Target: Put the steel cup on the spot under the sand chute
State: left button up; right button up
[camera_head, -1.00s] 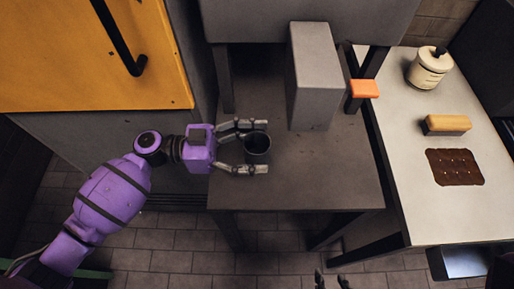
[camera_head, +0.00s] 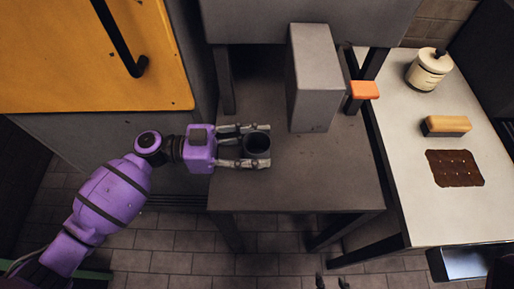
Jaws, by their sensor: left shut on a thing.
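Whether the cup touches the table I cannot tell. A tall grey box-shaped part (camera_head: 314,80), perhaps the sand chute, stands behind and right of the cup. An orange lever-like piece (camera_head: 364,90) is at its right. No marked spot is plainly visible. Two small tips of my right gripper (camera_head: 331,283) show apart at the bottom edge.
A pale worktop (camera_head: 400,130) on the right holds a cream lidded jar (camera_head: 429,69), a brush-like block (camera_head: 446,126) and a brown studded mat (camera_head: 455,168). A yellow cabinet door (camera_head: 85,60) with a black handle is at left. The table's front right is clear.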

pick_arm(q)
jog(key=shift+r, duration=0.5)
jog(key=s+r, duration=1.1)
jog(key=s, duration=0.3)
jog(key=shift+a+r+b, duration=0.15)
jog(key=shift+r+b, duration=0.1)
jog(key=shift+b, duration=0.05)
